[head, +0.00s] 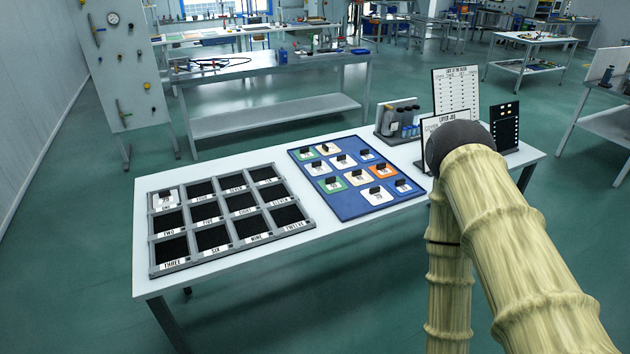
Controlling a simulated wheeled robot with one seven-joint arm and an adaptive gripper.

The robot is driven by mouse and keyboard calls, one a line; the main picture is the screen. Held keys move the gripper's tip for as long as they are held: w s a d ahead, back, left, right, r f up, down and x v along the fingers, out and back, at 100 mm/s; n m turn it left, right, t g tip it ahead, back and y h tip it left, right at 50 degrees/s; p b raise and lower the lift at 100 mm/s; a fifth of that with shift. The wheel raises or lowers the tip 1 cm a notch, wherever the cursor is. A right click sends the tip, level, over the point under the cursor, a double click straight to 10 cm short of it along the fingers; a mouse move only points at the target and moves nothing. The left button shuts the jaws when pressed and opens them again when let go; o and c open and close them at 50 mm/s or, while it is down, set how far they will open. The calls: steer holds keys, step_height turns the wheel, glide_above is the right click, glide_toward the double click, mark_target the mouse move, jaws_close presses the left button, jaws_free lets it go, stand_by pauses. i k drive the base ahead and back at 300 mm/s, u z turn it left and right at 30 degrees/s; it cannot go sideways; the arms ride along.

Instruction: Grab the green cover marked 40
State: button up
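Two covers with green show on the blue board (349,209): one green cover (303,155) at its far left corner, another green cover (323,187) near its front left. Each has a dark handle on top. Their markings are too small to read, so I cannot tell which is marked 40. My gripper is not in view; only my sleeved arm shows at the right, apart from both green covers in the picture.
A grey fixture (228,256) with labelled dark openings stands left of the board; a pale cover (159,203) sits in its far left opening. An orange cover (387,173) and several pale or blue covers share the board. Upright signs (456,88) stand behind my arm.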

mark_target(333, 184)
steer(key=u, duration=0.35)
steer(key=i, duration=1)
steer(key=z, duration=0.05)
